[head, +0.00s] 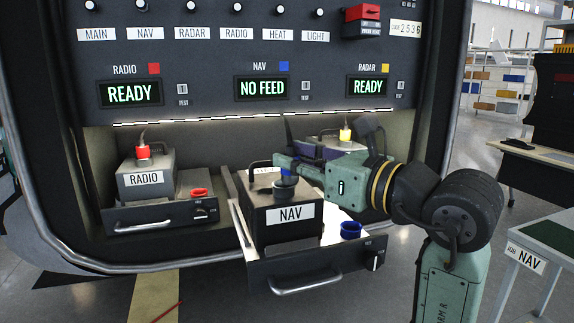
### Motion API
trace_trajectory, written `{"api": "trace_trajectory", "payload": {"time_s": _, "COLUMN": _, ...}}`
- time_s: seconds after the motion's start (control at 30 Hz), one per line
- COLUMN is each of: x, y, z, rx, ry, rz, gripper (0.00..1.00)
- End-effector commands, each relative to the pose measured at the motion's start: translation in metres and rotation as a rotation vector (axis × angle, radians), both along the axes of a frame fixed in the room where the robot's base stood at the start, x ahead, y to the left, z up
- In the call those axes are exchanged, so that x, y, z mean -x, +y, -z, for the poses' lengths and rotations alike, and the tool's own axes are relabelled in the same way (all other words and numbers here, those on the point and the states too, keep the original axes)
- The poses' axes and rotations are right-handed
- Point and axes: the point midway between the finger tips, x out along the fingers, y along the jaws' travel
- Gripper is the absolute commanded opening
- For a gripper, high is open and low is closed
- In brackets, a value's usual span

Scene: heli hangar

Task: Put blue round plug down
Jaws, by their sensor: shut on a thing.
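The blue round plug (287,171) is in my gripper (283,164), over the top of the dark NAV box (268,218). My gripper is shut on it and hides much of it. A dark round part shows just below the plug; I cannot tell whether the plug touches it or sits in it. A dark cable rises behind the gripper. The NAV box stands on a pulled-out drawer tray (318,262). A blue round cup (350,229) stands on the tray to the right of the box. The NAV display (262,87) reads NO FEED.
To the left, the RADIO box (146,181) carries a red plug (143,151), with a red ring (198,192) beside it. A yellow plug (346,135) shows behind my arm. The RADIO and RADAR displays read READY. A NAV-labelled table (545,235) stands at the right.

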Motion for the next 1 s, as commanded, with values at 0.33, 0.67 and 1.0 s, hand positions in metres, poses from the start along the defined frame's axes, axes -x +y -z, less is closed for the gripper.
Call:
{"api": "trace_trajectory", "payload": {"time_s": 0.33, "x": -0.060, "y": 0.010, "z": 0.005, "rx": -0.001, "ry": 0.001, "rz": 0.000, "gripper": 0.00}}
{"api": "trace_trajectory", "payload": {"time_s": 0.67, "x": -0.062, "y": 0.011, "z": 0.036, "rx": -0.002, "ry": 0.002, "rz": -0.001, "gripper": 0.00}}
{"api": "trace_trajectory", "payload": {"time_s": 1.0, "x": -0.061, "y": 0.010, "z": 0.042, "rx": 0.000, "ry": 0.000, "rz": 0.001, "gripper": 0.00}}
